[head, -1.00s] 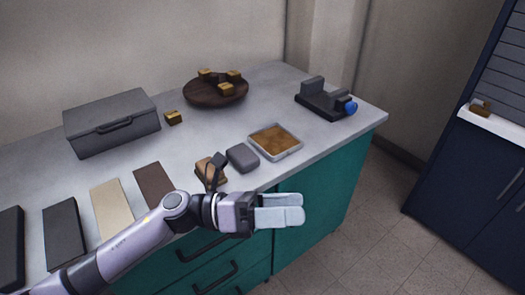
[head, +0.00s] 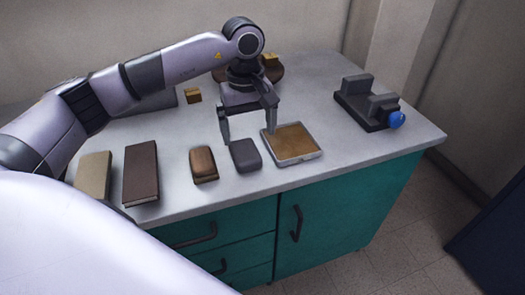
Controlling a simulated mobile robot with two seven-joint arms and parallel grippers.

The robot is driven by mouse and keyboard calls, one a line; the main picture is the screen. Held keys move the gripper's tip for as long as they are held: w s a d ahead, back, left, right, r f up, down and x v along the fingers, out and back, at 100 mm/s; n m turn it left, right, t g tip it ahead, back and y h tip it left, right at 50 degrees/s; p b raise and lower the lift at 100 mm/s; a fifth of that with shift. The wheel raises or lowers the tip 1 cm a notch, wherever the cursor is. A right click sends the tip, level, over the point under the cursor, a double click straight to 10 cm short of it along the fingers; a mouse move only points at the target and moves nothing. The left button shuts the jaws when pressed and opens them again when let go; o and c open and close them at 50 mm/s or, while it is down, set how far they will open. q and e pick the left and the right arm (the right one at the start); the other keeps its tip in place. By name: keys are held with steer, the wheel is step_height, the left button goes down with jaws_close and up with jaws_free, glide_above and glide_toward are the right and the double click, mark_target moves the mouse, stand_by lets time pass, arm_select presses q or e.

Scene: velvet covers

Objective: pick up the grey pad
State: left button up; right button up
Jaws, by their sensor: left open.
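The grey pad (head: 245,155) is a small rounded dark-grey block lying on the light grey counter (head: 330,160), near its front edge. My left gripper (head: 248,137) points down just over and behind the pad, open. One finger is at the pad's left side and the other toward its right, near the tray; whether they touch the pad I cannot tell. Nothing is between the fingers that I can see apart from the pad below. My right gripper is not in view.
A tray with a brown surface (head: 292,140) lies close right of the pad, a brown block (head: 203,163) close left. Dark brown (head: 141,172) and cream (head: 93,174) slabs lie farther left. A black stand with a blue knob (head: 397,120) is at right. My arm partly hides the round board and case.

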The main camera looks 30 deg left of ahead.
mark_target(245, 149)
arm_select(q)
steer(key=shift+w+a, duration=0.15)
steer(key=shift+a, duration=0.15)
steer(key=shift+f, duration=0.4)
steer(key=f, duration=0.6)
steer(key=shift+s+a, duration=0.25)
steer(key=shift+s, duration=0.1)
steer(key=c, duration=1)
